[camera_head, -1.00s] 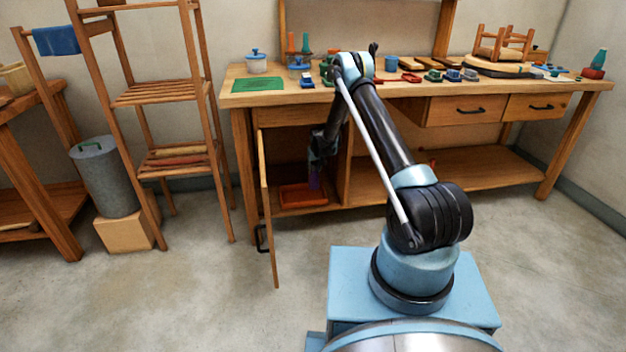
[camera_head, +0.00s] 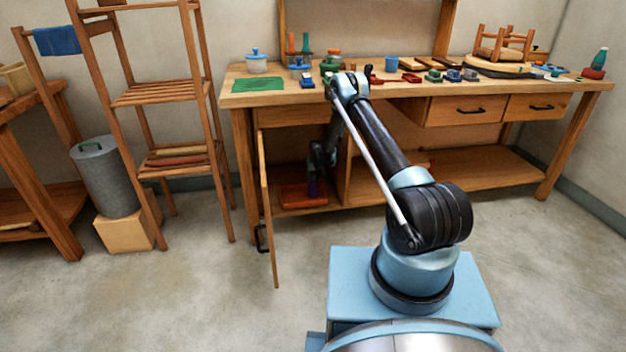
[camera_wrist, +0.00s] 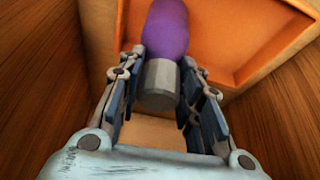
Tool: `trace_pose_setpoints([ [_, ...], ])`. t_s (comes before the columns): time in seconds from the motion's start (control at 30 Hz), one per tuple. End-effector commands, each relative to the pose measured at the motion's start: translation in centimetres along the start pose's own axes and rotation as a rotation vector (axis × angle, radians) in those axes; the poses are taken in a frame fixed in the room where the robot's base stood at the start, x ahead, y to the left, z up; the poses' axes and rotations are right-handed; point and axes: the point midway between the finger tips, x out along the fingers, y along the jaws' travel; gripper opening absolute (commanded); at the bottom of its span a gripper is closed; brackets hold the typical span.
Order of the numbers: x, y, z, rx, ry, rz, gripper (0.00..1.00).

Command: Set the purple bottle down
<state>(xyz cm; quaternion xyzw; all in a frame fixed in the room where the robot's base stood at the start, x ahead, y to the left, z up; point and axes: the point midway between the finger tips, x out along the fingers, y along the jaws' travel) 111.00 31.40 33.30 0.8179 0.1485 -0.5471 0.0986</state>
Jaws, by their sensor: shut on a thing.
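The purple bottle (camera_wrist: 166,30) with a grey cap (camera_wrist: 160,84) is between the fingers of my gripper (camera_wrist: 163,100) in the wrist view. My gripper is shut on it near the cap. An orange-red tray (camera_wrist: 236,40) lies behind the bottle in that view. In the head view my gripper (camera_head: 316,172) is inside the open cupboard of the workbench, with the bottle (camera_head: 314,188) showing small and dark below it. The tray (camera_head: 292,197) is on the cupboard floor there. I cannot tell whether the bottle's base touches the tray.
The cupboard door (camera_head: 265,205) stands open toward me. Wooden cupboard walls (camera_wrist: 40,80) are close on both sides of my gripper. The workbench top (camera_head: 350,92) above holds many tools and pots. A wooden shelf rack (camera_head: 165,95) stands to the left.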

Motion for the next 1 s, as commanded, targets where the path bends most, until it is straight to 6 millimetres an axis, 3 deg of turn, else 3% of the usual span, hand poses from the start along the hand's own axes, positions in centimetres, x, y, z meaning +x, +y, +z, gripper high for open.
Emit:
trace_pose_setpoints([
  [0.07, 0.0, 0.0, 0.0, 0.0, 0.0, 0.0, 0.0],
  [0.1, 0.0, 0.0, 0.0, 0.0, 0.0, 0.0, 0.39],
  [0.17, 0.0, 0.0, 0.0, 0.0, 0.0, 0.0, 0.53],
  [0.6, -0.4, 0.1, 0.0, 0.001, 0.0, 0.0, 0.54],
  [1.0, -5.0, 0.1, 0.0, 0.001, 0.0, 0.0, 0.54],
])
